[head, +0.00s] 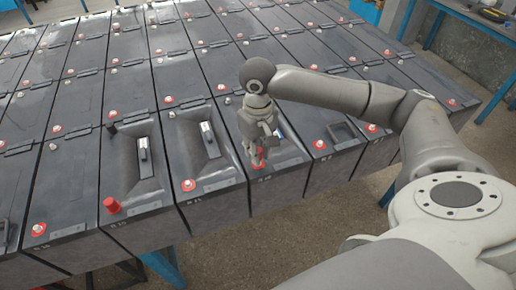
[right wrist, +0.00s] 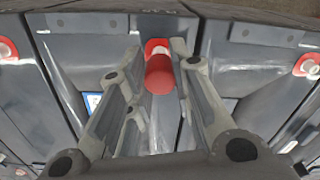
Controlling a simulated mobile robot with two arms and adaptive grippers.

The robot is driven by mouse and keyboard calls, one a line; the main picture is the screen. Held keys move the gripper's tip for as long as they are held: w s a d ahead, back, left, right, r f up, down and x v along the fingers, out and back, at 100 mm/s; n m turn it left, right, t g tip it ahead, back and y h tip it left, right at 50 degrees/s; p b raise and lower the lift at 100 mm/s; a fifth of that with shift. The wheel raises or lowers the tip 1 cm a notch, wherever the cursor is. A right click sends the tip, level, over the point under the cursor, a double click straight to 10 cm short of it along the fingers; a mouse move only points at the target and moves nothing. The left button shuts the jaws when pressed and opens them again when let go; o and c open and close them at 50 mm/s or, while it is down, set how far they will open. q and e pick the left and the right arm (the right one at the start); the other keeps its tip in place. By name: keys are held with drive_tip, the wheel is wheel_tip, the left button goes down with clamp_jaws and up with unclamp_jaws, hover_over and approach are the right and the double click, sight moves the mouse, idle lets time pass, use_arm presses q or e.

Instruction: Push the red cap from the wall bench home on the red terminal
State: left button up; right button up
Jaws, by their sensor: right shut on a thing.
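The red cap (right wrist: 159,76) is between the fingers of my right gripper (head: 258,158), which is shut on it. In the right wrist view the cap lines up with the red-ringed terminal (right wrist: 157,44) at the edge of a dark battery. The cap shows as a small red patch low between the fingers in the head view (head: 259,162), at the front edge of the front row. The fingers hide part of it. I cannot tell whether it touches the terminal or how far down it sits. My left gripper is not in view.
Dark batteries (head: 80,165) stand in tight rows on a blue-legged table. Another red cap (head: 112,205) stands on a front-row battery to the left. Bare red-ringed terminals (head: 188,185) are on neighbouring batteries. A blue bench (head: 448,13) is at the far right. Floor is open in front.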

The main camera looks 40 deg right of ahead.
drive_tip(key=shift+f+p, duration=0.35)
drive_tip(key=shift+f, duration=0.25)
idle(0.3)
drive_tip(key=shift+f+p, duration=0.25)
drive_tip(key=shift+p, duration=0.2)
drive_tip(key=shift+f, duration=0.6)
idle(1.2)
drive_tip(key=o, duration=0.8)
drive_tip(key=o, duration=0.5)
drive_tip(key=shift+c, duration=0.2)
drive_tip(key=shift+r+p, duration=3.55)
drive_tip(key=shift+p, duration=1.2)
